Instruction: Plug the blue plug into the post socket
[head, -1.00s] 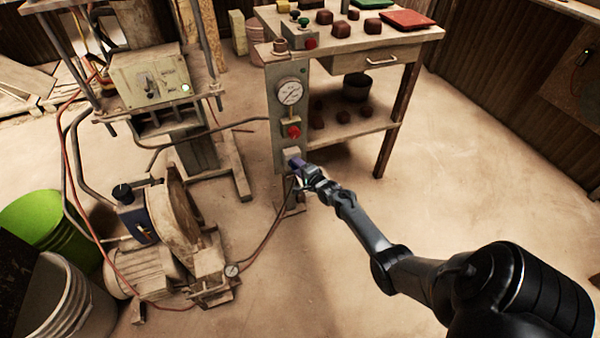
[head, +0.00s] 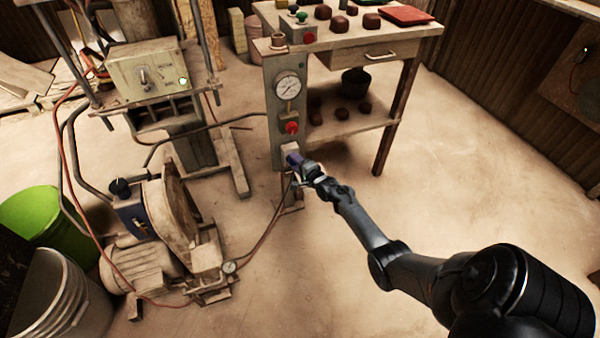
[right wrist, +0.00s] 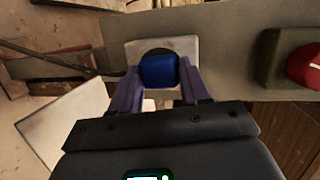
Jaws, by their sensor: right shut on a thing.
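My right gripper (head: 304,165) is at the lower part of the grey post (head: 279,120), right at the pale socket box (head: 291,148). In the right wrist view the purple fingers of the gripper (right wrist: 160,88) are shut on the blue plug (right wrist: 158,70). The plug lies in front of the dark round opening in the socket box (right wrist: 188,45) and covers most of it. I cannot tell how deep the plug sits in the socket. In the head view the gripper hides the plug. My left gripper is not in view.
A red knob (head: 291,128) and a pressure gauge (head: 288,87) are on the post above the socket. A wooden table (head: 345,48) stands behind and to the right. A motor (head: 138,263) and green bucket (head: 42,222) stand left. The floor at right is clear.

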